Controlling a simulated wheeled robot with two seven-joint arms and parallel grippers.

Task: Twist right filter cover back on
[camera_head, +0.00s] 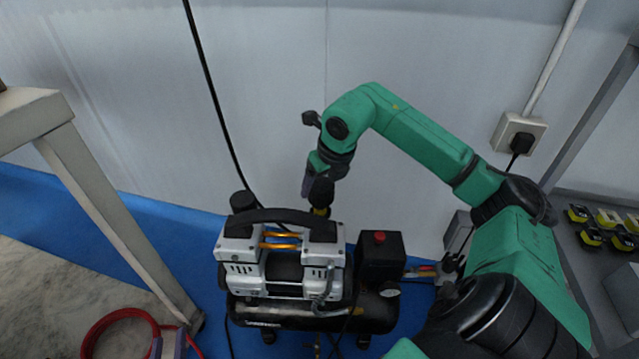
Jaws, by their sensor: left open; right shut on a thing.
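The compressor (284,270) stands on the blue floor, with two silver cylinder heads and a black carry handle. My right gripper (315,184) reaches down behind its right head and is shut on the black right filter cover (322,192). A small yellow part (320,212) shows just below the cover; I cannot tell whether the cover touches its seat. The left filter cover (242,202), also black, sits behind the left head. My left gripper (168,346) is at the bottom left edge, its two fingers apart and empty, mostly out of view.
A black box with a red button (380,238) is at the compressor's right. A red hose (118,316) lies on the floor near my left gripper. A table leg (110,215) stands at left; a shelf with yellow-black items (592,238) is at right. A black cable (222,120) hangs behind.

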